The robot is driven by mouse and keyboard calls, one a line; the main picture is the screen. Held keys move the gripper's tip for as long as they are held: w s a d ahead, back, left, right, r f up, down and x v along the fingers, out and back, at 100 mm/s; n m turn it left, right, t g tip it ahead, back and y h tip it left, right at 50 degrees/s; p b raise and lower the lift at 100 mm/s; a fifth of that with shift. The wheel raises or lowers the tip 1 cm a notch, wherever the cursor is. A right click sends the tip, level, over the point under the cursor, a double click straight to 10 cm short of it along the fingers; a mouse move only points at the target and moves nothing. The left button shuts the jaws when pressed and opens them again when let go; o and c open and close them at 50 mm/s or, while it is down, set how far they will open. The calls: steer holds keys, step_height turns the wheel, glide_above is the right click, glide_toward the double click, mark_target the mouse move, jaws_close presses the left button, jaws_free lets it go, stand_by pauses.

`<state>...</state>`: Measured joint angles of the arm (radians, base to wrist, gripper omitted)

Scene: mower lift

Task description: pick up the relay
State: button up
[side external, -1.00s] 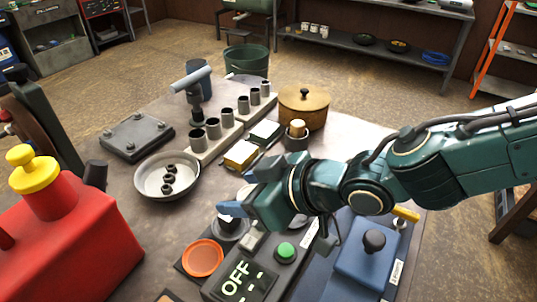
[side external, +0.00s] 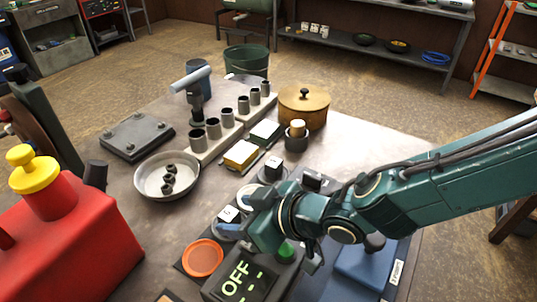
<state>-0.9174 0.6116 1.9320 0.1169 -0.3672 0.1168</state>
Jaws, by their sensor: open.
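My gripper (side external: 234,224) is open, low over the middle front of the bench, its fingers reaching toward the left. A small dark block with a white mark (side external: 228,213) shows right beside the fingertips; contact cannot be told. Two similar dark blocks stand behind the gripper, one with a pale label (side external: 273,169) and one by my wrist (side external: 312,181). No label readable here tells which block is the relay. My wrist hides part of the bench around them.
A control box with an OFF display (side external: 243,279) and an orange round dish (side external: 203,258) stand in front. The bench right of the pot is clear.

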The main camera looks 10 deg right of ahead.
steer(key=shift+x, duration=0.8)
steer(key=shift+c, duration=0.3)
steer(key=c, duration=1)
